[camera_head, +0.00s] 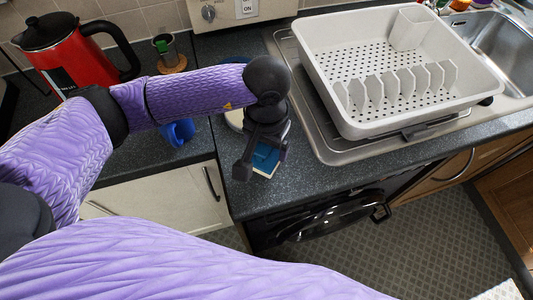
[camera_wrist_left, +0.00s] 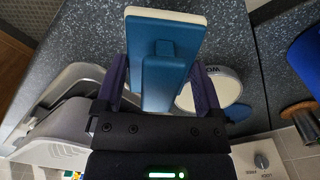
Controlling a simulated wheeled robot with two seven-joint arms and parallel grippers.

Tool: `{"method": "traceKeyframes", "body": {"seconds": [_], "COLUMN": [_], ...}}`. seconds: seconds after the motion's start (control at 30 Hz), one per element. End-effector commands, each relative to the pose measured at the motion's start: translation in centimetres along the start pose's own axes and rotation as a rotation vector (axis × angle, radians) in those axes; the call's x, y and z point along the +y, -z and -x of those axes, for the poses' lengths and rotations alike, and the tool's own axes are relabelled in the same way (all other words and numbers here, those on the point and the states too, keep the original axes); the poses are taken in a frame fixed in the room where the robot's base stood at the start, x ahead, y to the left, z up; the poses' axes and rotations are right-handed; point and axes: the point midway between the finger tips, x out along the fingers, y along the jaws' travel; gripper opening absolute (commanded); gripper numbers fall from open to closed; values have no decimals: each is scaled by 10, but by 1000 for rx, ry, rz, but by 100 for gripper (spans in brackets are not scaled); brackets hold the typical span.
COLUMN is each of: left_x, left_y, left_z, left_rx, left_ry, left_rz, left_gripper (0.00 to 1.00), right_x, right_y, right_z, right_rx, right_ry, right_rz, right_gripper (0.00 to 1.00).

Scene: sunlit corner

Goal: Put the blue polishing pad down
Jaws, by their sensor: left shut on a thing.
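The blue polishing pad (camera_head: 266,158) has a pale base layer and shows just below my left gripper (camera_head: 258,150) in the head view. In the left wrist view the pad (camera_wrist_left: 163,40) is a blue block with a raised blue grip. The left gripper's fingers (camera_wrist_left: 161,85) stand on both sides of that grip and are shut on it. The pad is over the dark speckled counter (camera_head: 222,160) near its front edge. I cannot tell whether it touches the counter. My right gripper is not in view.
A white dish rack (camera_head: 365,125) stands on the metal drainer at right. A round white-topped item (camera_wrist_left: 220,86) is close beside the pad. A blue cup-like item (camera_head: 178,132), a red kettle (camera_head: 75,60) and a dark cup (camera_head: 168,50) are at left. Bare counter shows near the pad.

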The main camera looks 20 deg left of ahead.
Motion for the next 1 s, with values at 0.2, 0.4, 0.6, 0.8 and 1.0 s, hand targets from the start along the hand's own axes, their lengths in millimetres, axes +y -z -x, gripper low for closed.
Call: {"method": "traceKeyframes", "body": {"seconds": [0.2,0.4,0.6,0.8,1.0], "left_x": [0,0,0,0,0], "left_y": [-1,0,0,0,1], "left_z": [-38,-41,-45,-44,-31], "left_rx": [-3,1,1,1,4], "left_ry": [-1,0,0,1,-1], "left_rz": [1,0,1,1,0], "left_gripper": [40,40,91,100,100], "right_x": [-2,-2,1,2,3], "right_y": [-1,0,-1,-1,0], "right_z": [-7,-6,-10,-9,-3], "right_rx": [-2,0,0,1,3], "right_ry": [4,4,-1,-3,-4], "right_rz": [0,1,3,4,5], "right_gripper": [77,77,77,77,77]}}
